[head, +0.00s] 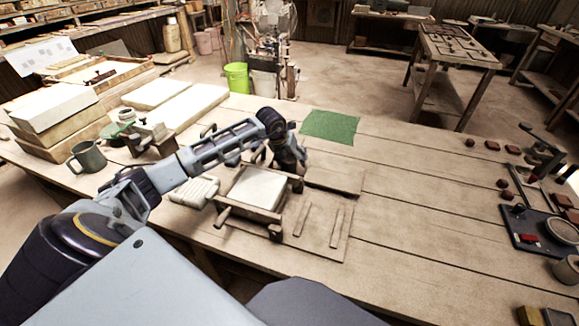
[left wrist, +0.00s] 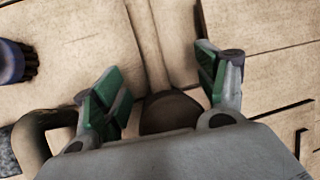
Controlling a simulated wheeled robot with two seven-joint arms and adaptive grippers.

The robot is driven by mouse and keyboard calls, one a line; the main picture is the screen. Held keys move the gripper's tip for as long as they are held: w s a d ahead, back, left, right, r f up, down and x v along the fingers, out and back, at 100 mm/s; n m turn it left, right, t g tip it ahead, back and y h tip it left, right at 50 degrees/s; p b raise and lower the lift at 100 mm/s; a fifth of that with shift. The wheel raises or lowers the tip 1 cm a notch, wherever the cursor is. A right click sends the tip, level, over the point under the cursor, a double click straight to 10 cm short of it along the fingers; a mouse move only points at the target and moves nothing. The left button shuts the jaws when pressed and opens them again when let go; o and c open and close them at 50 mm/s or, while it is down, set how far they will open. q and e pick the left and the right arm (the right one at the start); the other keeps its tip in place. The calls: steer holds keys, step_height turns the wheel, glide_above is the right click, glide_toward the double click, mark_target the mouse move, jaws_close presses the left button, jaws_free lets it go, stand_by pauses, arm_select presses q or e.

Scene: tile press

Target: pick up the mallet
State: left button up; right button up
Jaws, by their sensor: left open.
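My left gripper (head: 289,160) reaches over the bench just behind the wooden frame (head: 277,219), which holds a white slab (head: 257,188). In the left wrist view the gripper (left wrist: 160,82) is open, its two green-padded fingers wide apart. A dark brown rounded thing (left wrist: 170,112) lies low between the fingers. It may be part of the mallet, but I cannot tell for sure. A pale shaft-like strip (left wrist: 146,45) runs up from beside it. In the head view my arm and gripper cover this spot, and no mallet is clearly seen. My right gripper is not in view.
A green cloth (head: 330,126) lies behind the gripper. A grey mug (head: 88,157) and pale slabs (head: 188,108) are at left. Two sticks (head: 337,227) lie right of the frame. The bench between is clear.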

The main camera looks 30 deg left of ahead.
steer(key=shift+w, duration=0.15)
arm_select(q)
steer(key=shift+c, duration=0.9)
steer(key=c, duration=1.1)
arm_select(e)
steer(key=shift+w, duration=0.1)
